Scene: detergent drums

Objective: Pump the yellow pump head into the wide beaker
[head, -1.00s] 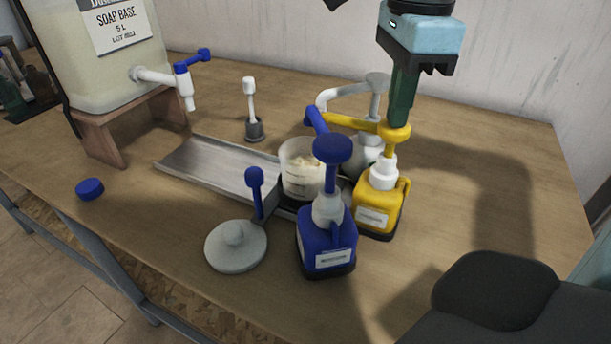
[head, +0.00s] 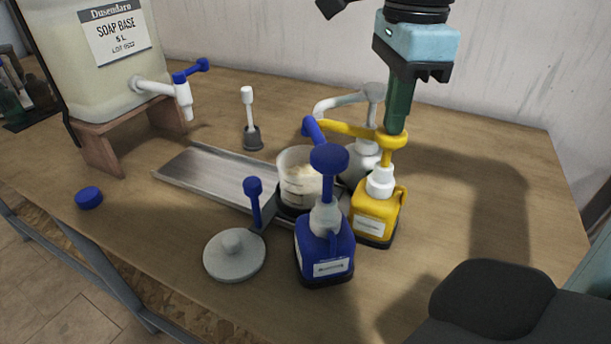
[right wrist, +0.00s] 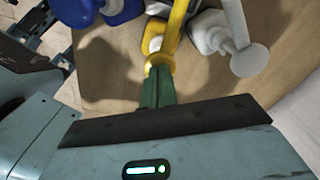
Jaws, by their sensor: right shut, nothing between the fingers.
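The yellow pump bottle (head: 376,213) stands upright on the table, its yellow pump head (head: 390,139) raised on its stem above the white collar. Its spout points left towards the wide beaker (head: 297,162), a clear vessel with pale contents. My right gripper (head: 395,131) is shut and empty, pointing down, its green fingertips at the top of the yellow pump head and seemingly touching it. In the right wrist view, the fingers (right wrist: 158,90) end at the yellow pump head (right wrist: 160,63). My left gripper is not in view.
A blue pump bottle (head: 325,253) stands close in front of the beaker, and a white pump bottle (head: 359,163) stands behind the yellow one. A metal tray (head: 200,172), a round grey lid (head: 235,255) and a soap tank (head: 100,60) are to the left. The table's right side is clear.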

